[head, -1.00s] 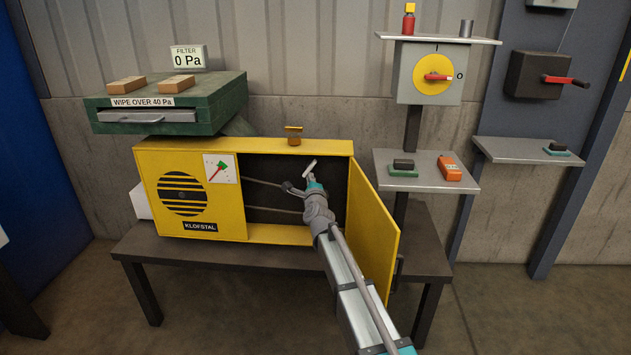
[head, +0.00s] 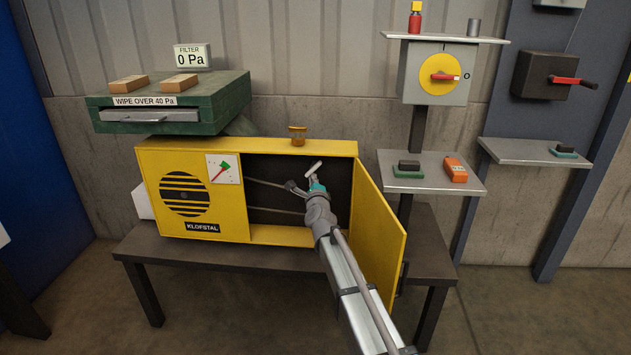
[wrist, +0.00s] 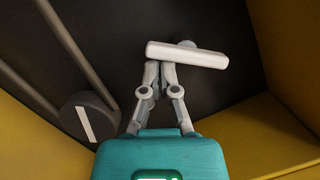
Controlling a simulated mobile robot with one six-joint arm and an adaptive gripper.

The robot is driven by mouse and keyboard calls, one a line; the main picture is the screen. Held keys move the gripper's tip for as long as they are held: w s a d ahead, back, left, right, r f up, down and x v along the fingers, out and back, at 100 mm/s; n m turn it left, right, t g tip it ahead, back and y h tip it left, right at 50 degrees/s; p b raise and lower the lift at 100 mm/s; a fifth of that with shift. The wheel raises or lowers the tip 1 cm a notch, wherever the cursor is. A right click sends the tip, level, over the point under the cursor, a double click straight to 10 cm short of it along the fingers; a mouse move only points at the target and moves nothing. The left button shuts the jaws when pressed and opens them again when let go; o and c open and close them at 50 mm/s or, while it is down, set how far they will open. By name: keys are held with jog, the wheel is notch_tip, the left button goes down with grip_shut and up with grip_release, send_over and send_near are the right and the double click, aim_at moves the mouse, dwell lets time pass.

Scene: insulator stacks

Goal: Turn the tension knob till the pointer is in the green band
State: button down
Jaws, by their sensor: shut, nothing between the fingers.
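The yellow cabinet (head: 295,148) stands open on a bench. Inside it is a pale T-shaped handle (head: 313,167), seemingly the tension knob; it also shows as a white bar (wrist: 187,55) in the wrist view. The gauge (head: 223,169) on the cabinet front has a red pointer slanting up and right near a green patch; whether its tip is inside the green is too small to tell. My gripper (head: 317,185) reaches into the cabinet. In the wrist view my gripper (wrist: 160,68) is shut and empty, fingertips right at the bar's lower edge; I cannot tell if they touch.
A dark round wheel with a white mark (wrist: 88,120) and rods lie left of my fingers. The open yellow door (head: 378,235) stands close right of my arm. A brass knob (head: 297,136) sits on the cabinet top. The green filter box (head: 215,101) is at upper left.

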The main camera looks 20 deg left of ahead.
jog(key=shift+f, duration=0.1)
jog(key=s+d+f+b, duration=0.4)
jog(key=s+d, duration=0.3)
jog(key=s, duration=0.1)
jog(key=shift+s, duration=0.15)
dwell(0.4)
jog(key=c, duration=1.3)
grip_release()
jog(key=shift+c, duration=0.2)
